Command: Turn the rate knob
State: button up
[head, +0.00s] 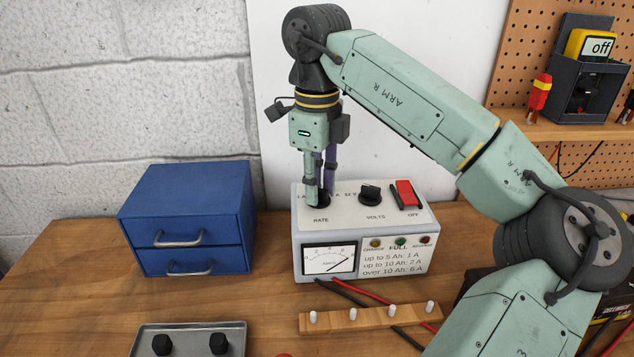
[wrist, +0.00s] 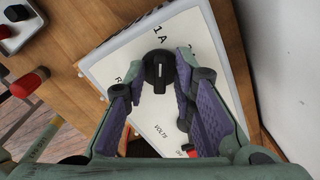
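The charger (head: 312,228) is a pale box on the bench with RATE and VOLTS labels on its sloped top. The dark rate knob (head: 319,200) is at the left of that top, largely covered by my fingers in the head view. In the wrist view the black rate knob (wrist: 158,70), with a white mark, sits between my fingertips, beside a "1 A" label. My gripper (head: 320,192) points down over it, with its purple-padded fingers (wrist: 160,75) on either side of the knob. They look apart, with narrow gaps beside the knob; contact is unclear.
The volts knob (head: 370,193) and a red rocker switch (head: 405,194) are right of the rate knob. A blue drawer cabinet (head: 187,215) stands to the left. In front lie a pegged wooden strip (head: 350,321), cables and a metal tray (head: 190,333).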

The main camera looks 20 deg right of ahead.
jog(key=shift+o, duration=0.2)
notch_tip(320, 180, up, 8)
jog(key=shift+f, duration=0.25)
dwell(0.7)
